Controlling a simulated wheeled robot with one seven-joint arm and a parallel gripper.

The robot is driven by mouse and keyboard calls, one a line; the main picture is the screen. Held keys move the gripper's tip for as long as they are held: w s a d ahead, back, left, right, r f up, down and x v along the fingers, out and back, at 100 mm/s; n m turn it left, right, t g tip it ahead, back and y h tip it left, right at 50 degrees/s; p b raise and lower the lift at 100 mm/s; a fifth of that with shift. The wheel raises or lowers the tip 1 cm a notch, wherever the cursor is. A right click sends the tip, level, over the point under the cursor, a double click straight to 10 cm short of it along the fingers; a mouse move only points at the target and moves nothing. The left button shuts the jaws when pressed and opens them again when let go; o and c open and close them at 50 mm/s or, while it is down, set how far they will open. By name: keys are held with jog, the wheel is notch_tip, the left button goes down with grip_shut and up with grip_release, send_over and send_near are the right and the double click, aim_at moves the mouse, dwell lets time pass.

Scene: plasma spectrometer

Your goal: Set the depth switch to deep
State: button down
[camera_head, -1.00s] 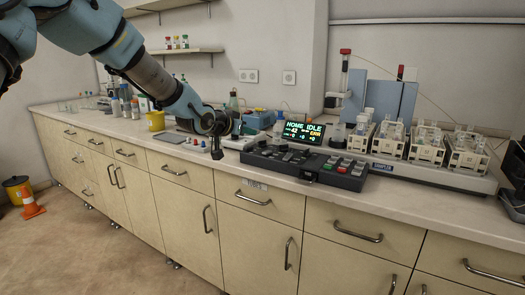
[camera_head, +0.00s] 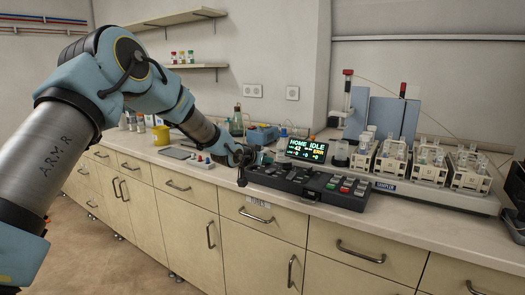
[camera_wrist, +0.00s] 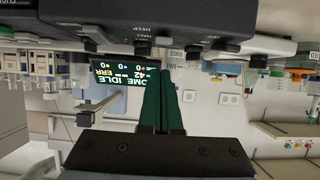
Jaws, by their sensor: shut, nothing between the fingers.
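The black control console (camera_head: 318,190) lies on the counter, with rows of buttons and switches on its top. My gripper (camera_head: 242,172) is at the console's left end, small and dark in the head view. In the wrist view, which is upside down, its two green fingers (camera_wrist: 168,78) are closed together and empty. The console (camera_wrist: 190,20) fills the top of that view. A small dark switch (camera_wrist: 142,48) sticks out at its edge near a label reading DEEP. The fingertips look close to this switch, but I cannot tell whether they touch it. The switch's setting cannot be read.
A display (camera_head: 306,149) reading HOME IDLE stands behind the console. A sampler with several pale racks (camera_head: 433,165) stands to the right. A blue box (camera_head: 262,134) and bottles stand behind my gripper. Small coloured knobs (camera_head: 199,158) sit left of it.

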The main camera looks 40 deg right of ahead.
jog(key=shift+a+f, duration=0.2)
jog(key=shift+f, duration=0.95)
jog(key=shift+f, duration=0.1)
